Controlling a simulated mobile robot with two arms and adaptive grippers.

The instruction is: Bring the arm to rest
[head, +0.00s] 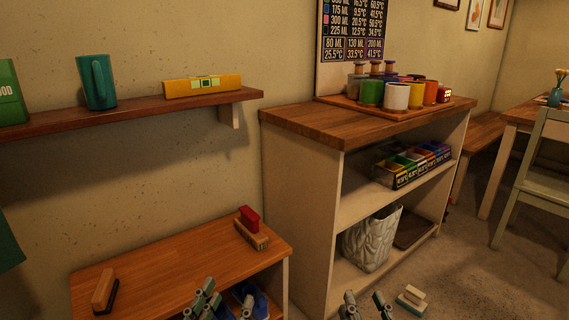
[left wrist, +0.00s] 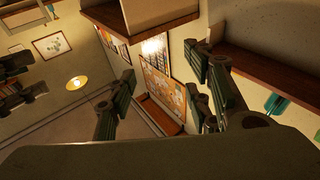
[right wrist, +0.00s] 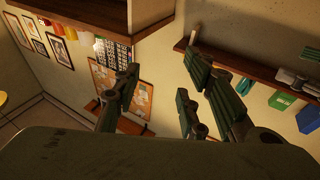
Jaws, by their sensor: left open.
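My left gripper (head: 222,303) is at the bottom edge of the head view, in front of the low wooden bench (head: 175,262). Its fingers stand apart with nothing between them, as the left wrist view (left wrist: 160,80) also shows. My right gripper (head: 367,304) is at the bottom edge to the right, in front of the white shelf unit. Its fingers are apart and empty, also in the right wrist view (right wrist: 160,85). Most of both arms is out of the head view.
The bench carries a red-topped brush (head: 251,230) and a wooden brush (head: 104,290). The shelf unit (head: 300,190) holds colored cups, a box of compartments and a grey basket (head: 371,240). A small brush (head: 412,299) lies on the floor. A wall shelf (head: 130,116) is at upper left.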

